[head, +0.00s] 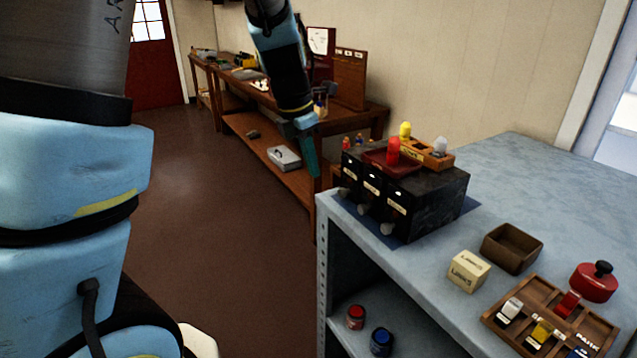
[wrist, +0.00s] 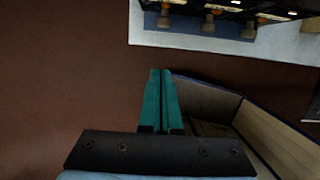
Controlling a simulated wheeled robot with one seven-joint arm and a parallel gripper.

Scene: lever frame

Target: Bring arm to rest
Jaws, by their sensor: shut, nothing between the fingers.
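My gripper (head: 309,158) hangs from my arm in the upper middle of the head view, fingers pointing down. It is left of the black lever frame (head: 436,207) and apart from it, in front of the wooden bench. In the wrist view the teal fingers of my gripper (wrist: 160,85) lie side by side, shut, with nothing between them. The lever frame stands on the grey table with several levers on its front face; the lower ends of some levers also show at the top of the wrist view.
The grey table (head: 540,180) fills the right side. On it are a cream box (head: 468,271), an open brown box (head: 511,249), a red lidded pot (head: 594,282) and a wooden tray (head: 493,316). A wooden bench (head: 262,131) runs along the wall. The floor (head: 215,200) between is clear.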

